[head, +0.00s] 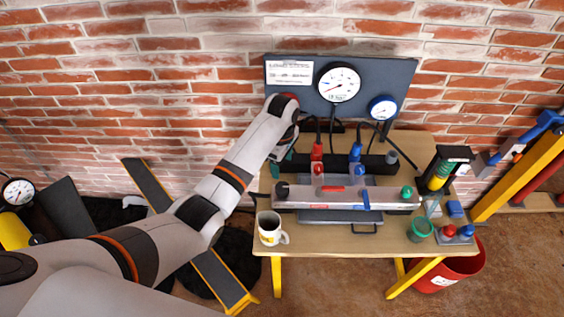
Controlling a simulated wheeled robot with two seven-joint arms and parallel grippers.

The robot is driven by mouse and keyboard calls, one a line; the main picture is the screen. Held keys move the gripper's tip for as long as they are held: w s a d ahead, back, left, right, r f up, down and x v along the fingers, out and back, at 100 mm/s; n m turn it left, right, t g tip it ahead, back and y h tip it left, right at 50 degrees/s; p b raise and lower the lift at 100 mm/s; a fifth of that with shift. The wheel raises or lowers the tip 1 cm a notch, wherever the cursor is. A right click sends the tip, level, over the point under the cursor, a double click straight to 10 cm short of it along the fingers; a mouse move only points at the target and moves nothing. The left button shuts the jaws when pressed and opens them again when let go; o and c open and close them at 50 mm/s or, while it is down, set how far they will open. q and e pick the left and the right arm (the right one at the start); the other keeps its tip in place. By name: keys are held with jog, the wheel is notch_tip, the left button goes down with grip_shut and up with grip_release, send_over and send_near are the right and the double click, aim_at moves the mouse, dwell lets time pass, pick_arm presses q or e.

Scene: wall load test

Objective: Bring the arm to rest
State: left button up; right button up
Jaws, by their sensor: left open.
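My left arm (230,175) comes in from the lower left and reaches across to the back left of the wooden workbench (330,246). My left gripper (284,160) is at the end of this arm, pointing down by the bench's back left corner. It is open, and its fingers are small and partly hidden by the wrist. I see nothing held in it. My right gripper is not in view.
A grey panel with a large gauge (339,83) and a smaller gauge (382,108) stands against the brick wall. A test rig (345,197) fills the bench middle, near the gripper. A mug (270,230), green cup (419,229) and red bucket (462,267) are nearby.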

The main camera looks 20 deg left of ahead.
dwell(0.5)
pick_arm(q)
jog(key=s+f+m, duration=0.1)
jog(key=s, duration=0.2)
jog(key=s+f+m, duration=0.4)
jog(key=s, duration=0.1)
jog(key=shift+s+d+f+t, duration=0.1)
jog(key=shift+s+d+t, duration=0.15)
jog(key=shift+s+t, duration=0.05)
jog(key=s+a+r+m+t, duration=0.1)
jog(key=s+a+r+m, duration=0.15)
jog(key=s+m, duration=0.7)
jog(key=s+a+r+m+t, duration=0.15)
jog(key=s+r+m, duration=0.25)
jog(key=s, duration=1.1)
notch_tip(320, 180, down, 31)
jog(key=s+g+b, duration=0.1)
jog(key=b, duration=0.5)
jog(key=s+a+f+b, duration=0.1)
jog(key=s+f+b, duration=0.1)
jog(key=s+f, duration=0.6)
jog(key=s+a+f+g+b, duration=0.1)
jog(key=s+f+b, duration=0.1)
jog(key=s+f, duration=0.7)
notch_tip(320, 180, down, 5)
jog(key=shift+a+f, duration=0.1)
jog(key=shift+a, duration=0.25)
